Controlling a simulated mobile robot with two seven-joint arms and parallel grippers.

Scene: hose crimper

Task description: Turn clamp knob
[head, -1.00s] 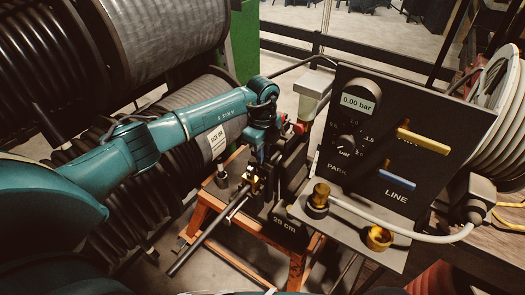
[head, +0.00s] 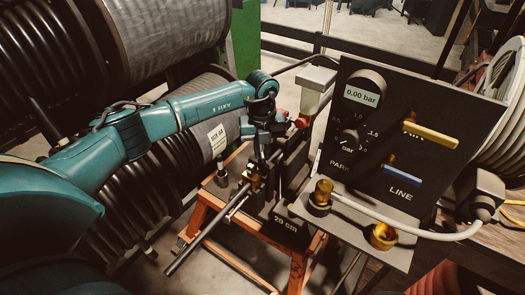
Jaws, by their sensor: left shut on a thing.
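My left gripper (head: 262,150) points down at the crimper's clamp, its fingers dark and small in the head view. It is shut on what appears to be the clamp knob, which the fingers mostly hide. Just below is a brass fitting (head: 253,178) beside a long dark rod (head: 208,239) that slants toward the lower left. My right gripper is not in view.
A black panel (head: 325,160) stands right of the clamp, with a 0.00 bar display (head: 361,96), a yellow lever (head: 432,134) and a blue lever (head: 403,176). A pale hose (head: 400,230) crosses its front. Large hose reels (head: 150,50) fill the left.

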